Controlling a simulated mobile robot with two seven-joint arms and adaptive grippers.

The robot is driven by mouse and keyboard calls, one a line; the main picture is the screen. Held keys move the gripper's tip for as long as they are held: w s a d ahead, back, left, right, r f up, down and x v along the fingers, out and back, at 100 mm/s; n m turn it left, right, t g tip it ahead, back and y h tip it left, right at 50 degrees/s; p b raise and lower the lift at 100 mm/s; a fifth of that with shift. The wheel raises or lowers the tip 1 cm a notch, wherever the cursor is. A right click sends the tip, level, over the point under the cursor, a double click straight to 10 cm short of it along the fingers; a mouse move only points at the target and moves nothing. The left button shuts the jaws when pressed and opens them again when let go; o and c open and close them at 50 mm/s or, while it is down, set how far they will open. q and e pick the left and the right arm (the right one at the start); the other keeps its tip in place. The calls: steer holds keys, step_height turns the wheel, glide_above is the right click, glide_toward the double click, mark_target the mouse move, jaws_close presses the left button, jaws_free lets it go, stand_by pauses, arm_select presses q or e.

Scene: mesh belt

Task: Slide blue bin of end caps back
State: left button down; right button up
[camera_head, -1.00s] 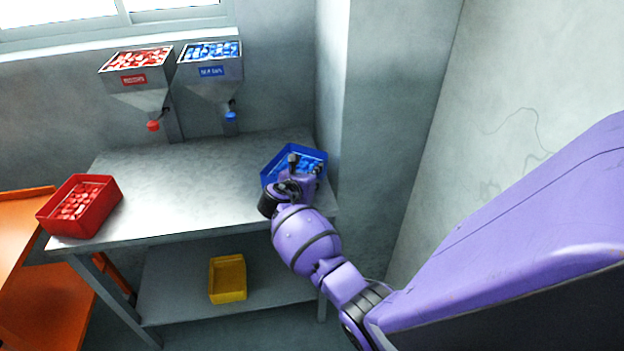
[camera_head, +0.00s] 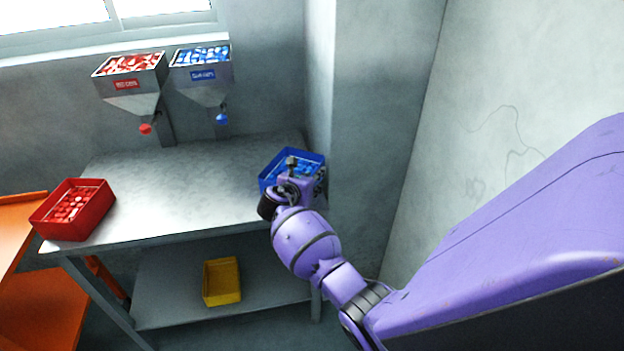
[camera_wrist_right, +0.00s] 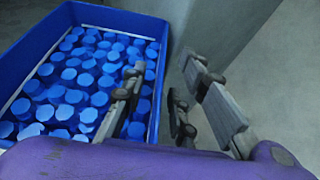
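The blue bin (camera_head: 264,170), filled with blue end caps (camera_wrist_right: 85,80), sits at the right end of the grey table (camera_head: 190,185), close to the wall corner. My right gripper (camera_head: 306,172) is over the bin's right side, and the wrist hides part of the bin. In the right wrist view the right gripper (camera_wrist_right: 163,68) is open. One finger is over the caps and the other is outside, with the bin's right wall (camera_wrist_right: 161,60) between them. I see a gap beside the wall, so it does not look clamped. My left gripper is not in view.
A red bin (camera_head: 98,205) of red caps stands at the table's left end. Two hoppers, one red-labelled (camera_head: 128,85) and one blue-labelled (camera_head: 204,75), hang above the back. A yellow bin (camera_head: 222,282) sits on the lower shelf. The table's middle is clear.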

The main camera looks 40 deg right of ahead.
steer(key=v, duration=1.2)
stand_by(0.4)
